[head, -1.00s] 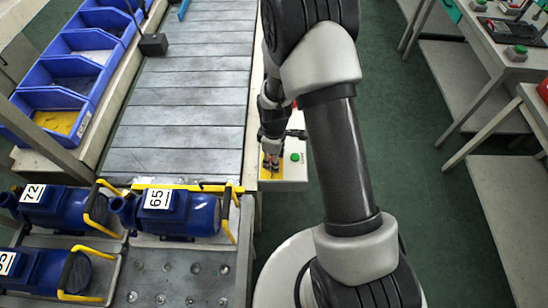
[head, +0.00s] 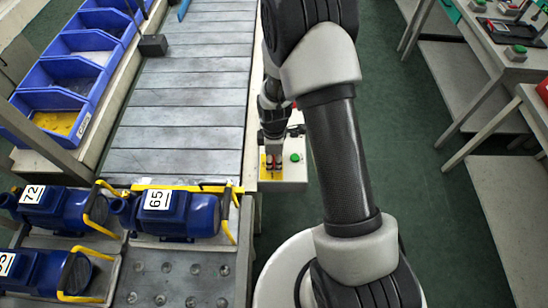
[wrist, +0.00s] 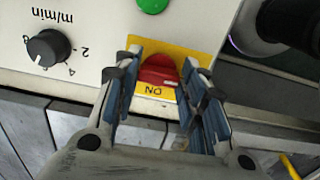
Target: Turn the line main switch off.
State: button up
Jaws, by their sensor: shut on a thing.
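The main switch is a red rotary knob (wrist: 158,70) on a yellow plate (wrist: 200,52) in the wrist view. The word ON shows upside down on the plate, just below the knob. A small pale mark shows on the knob's edge near that word. My gripper (wrist: 160,74) has one blue-padded finger on each side of the knob and is shut on it. In the head view my gripper (head: 273,164) is at the yellow plate on the pale control box (head: 292,175). The knob is mostly hidden there by my fingers.
A green button (head: 295,157) sits right of the plate. A black dial (wrist: 46,48) marked m/min is on the same panel. The conveyor (head: 185,100) runs left of the box. Blue pumps (head: 180,214) stand at lower left. The green floor to the right is clear.

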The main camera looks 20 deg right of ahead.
aim_at(274, 161)
jog(key=o, duration=1.1)
jog(key=shift+c, duration=0.2)
notch_tip(274, 161, up, 12)
